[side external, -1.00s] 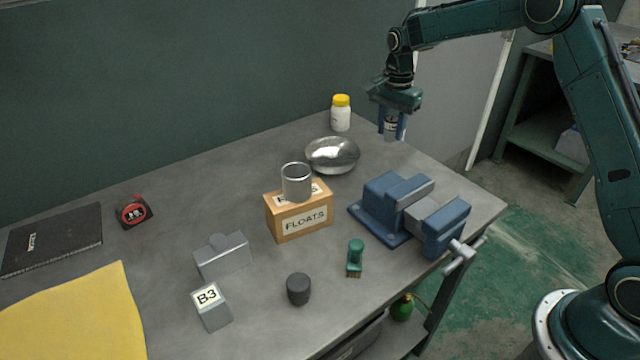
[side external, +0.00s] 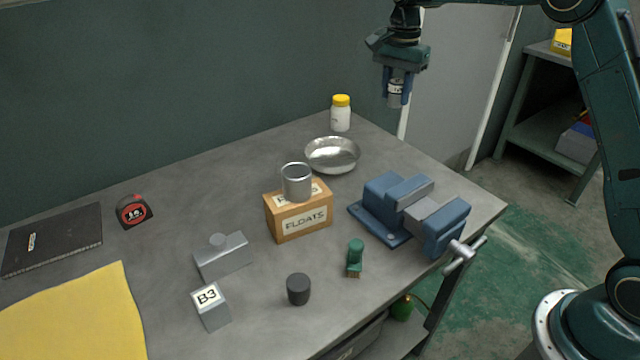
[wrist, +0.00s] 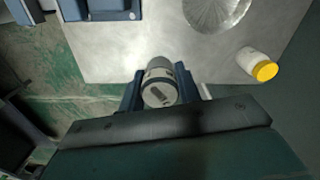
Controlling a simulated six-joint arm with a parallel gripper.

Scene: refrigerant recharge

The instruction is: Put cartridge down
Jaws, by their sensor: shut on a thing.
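The cartridge (side external: 396,88) is a small grey cylinder with a white label and dark print. My gripper (side external: 397,98) is shut on it and holds it upright in the air, above the back right part of the workbench. In the wrist view the cartridge (wrist: 160,84) sits between the two blue fingers of my gripper (wrist: 160,92), with its round end facing the camera. Its lower end is clear of the bench (side external: 180,190).
A white bottle with a yellow lid (side external: 341,114) and a metal bowl (side external: 332,156) stand at the back. A blue vise (side external: 410,212) is at the right edge. A wooden FLOATS box (side external: 300,220) bears a metal cup (side external: 296,183). Bare bench lies between bowl and vise.

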